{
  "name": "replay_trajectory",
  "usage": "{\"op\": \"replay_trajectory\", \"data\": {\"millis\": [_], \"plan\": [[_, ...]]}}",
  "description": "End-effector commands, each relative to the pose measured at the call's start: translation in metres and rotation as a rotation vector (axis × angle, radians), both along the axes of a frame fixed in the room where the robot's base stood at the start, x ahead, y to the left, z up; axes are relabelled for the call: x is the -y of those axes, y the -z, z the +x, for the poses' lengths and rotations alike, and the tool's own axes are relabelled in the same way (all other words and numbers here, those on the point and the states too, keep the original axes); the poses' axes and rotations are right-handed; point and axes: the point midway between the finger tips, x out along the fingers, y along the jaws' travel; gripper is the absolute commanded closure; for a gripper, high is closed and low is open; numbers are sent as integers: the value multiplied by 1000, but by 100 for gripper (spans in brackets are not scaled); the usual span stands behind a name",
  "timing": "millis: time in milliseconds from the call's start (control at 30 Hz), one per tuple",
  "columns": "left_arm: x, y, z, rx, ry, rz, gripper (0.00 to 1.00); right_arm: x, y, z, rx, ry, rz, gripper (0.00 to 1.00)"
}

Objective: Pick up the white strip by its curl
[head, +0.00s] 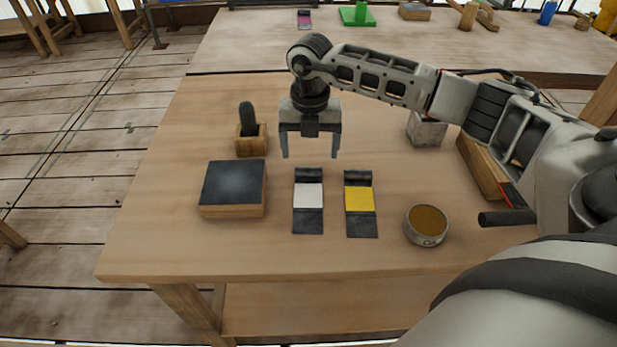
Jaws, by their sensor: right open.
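The white strip (308,195) lies on the wooden table, a dark strip with a white band across its middle. Its far end has a dark raised curl (309,174). My right gripper (310,155) points down just beyond the curl, open and empty, with its two fingers spread left and right. It looks apart from the strip; its exact height above the table is hard to tell. A similar strip with a yellow band (360,199) lies just to the right. My left gripper is not in view.
A dark-topped block (233,186) lies left of the strips. A wooden holder (251,141) with a dark upright piece stands behind it. A round tin (426,225) is at right, and a grey block (427,130) stands under my right arm. The front table edge is clear.

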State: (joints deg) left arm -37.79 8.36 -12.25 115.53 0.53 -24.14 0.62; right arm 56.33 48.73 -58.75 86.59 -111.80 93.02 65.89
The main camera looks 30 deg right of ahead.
Motion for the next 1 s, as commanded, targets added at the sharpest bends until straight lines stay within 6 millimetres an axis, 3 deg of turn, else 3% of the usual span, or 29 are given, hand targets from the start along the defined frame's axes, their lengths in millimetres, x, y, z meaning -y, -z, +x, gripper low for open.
{"op": "replay_trajectory", "data": {"millis": [133, 300, 567, 800, 1000], "plan": [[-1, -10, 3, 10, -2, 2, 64, -3, 21, -1, -6, 0, 0, 20], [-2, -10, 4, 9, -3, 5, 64, -3, 43, -1, -2, -1, 2, 20], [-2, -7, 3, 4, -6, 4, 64, -3, 47, -1, 0, -2, 1, 20], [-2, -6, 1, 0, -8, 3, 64, -3, 47, 0, 0, -1, 2, 76], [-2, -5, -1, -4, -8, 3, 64, -3, 46, 0, 2, -1, 2, 76]]}}
